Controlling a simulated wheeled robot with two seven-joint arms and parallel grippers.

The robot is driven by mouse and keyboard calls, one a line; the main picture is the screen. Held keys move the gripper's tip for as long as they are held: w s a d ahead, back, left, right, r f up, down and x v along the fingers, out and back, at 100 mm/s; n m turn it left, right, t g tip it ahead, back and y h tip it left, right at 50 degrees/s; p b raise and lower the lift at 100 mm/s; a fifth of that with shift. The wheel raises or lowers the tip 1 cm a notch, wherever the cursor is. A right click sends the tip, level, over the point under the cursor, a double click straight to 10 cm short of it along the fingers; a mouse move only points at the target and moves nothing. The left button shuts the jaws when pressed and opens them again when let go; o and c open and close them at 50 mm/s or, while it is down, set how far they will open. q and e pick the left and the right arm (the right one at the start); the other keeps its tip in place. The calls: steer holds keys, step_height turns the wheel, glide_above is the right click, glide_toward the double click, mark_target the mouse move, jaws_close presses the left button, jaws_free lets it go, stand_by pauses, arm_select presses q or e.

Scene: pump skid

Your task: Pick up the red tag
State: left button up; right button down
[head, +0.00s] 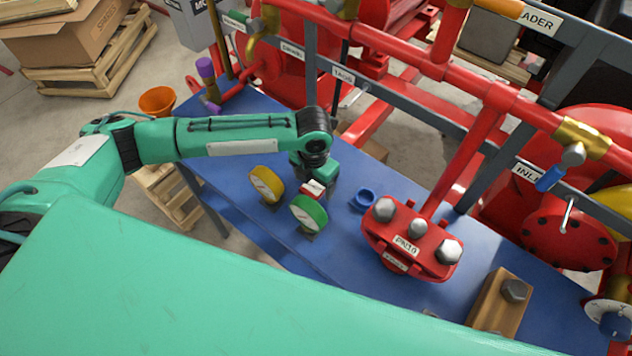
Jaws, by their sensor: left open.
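A small red-and-white piece, which looks like the red tag (313,189), is low over the blue bench between the yellow gauge and the green gauge. My left gripper (314,181) points down right at it and hides part of it. The left gripper is open; I cannot tell whether its fingers touch the piece. My right gripper is not in view.
The yellow gauge (267,185) and green gauge (308,213) stand close by on the blue bench (345,235). A blue ring (364,199), a red bolted flange (410,240) and a wooden block with a bolt (498,305) are to the right. Red pipes (440,75) run behind.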

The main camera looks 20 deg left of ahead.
arm_select(q)
steer(key=shift+f, duration=0.35)
steer(key=c, duration=1.1)
steer(key=shift+o, duration=0.2)
steer(key=shift+r, duration=0.1)
